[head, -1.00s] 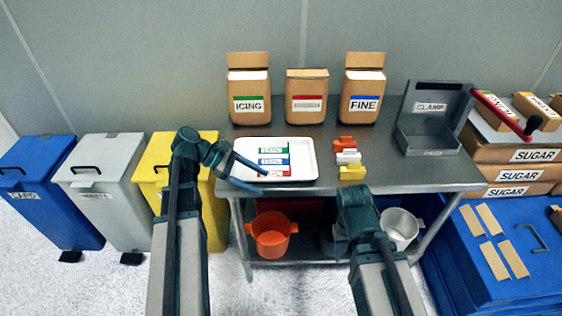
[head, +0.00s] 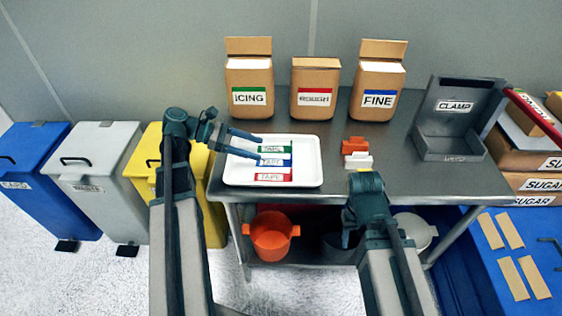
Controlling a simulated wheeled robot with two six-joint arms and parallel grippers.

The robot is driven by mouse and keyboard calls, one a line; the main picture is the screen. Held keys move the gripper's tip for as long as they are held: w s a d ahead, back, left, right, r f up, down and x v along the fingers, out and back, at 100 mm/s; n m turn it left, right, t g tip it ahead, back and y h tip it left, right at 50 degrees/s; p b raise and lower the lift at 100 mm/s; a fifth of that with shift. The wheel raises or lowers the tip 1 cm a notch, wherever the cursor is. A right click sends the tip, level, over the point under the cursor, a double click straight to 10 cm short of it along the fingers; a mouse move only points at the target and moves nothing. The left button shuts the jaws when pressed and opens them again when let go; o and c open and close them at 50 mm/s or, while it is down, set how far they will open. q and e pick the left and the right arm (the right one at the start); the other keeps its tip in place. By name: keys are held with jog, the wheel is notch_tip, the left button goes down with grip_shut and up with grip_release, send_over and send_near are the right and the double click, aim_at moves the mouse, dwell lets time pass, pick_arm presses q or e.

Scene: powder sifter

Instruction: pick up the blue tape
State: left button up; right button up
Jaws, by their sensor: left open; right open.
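The blue tape (head: 284,162) is the middle one of three labelled strips on a white tray (head: 312,179) on the steel table. The green tape (head: 284,150) lies behind it and the red tape (head: 284,177) in front. My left gripper (head: 259,147) is open, reaching over the tray from the left. Its fingertips are at the left ends of the green and blue tapes, and nothing shows between them. I cannot tell its height above the tray. My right gripper (head: 358,211) is at the table's front edge, its fingers mostly hidden; it is open.
Three brown bags (head: 315,92) stand at the back. A grey clamp holder (head: 450,142) stands at the right. Bins (head: 95,175) stand at the left.

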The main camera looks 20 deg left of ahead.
aim_at(291, 156)
pick_arm(q)
jog(key=b+x, duration=0.1)
jog(key=x, duration=0.5)
jog(key=shift+f+b, duration=0.1)
jog(key=shift+b, duration=0.3)
jog(key=shift+w+d, duration=0.1)
jog(key=shift+d, duration=0.25)
jog(key=b+x, duration=0.1)
jog(key=x, duration=0.4)
jog(key=shift+d+b, duration=0.15)
jog(key=shift+b, duration=0.25)
grip_shut()
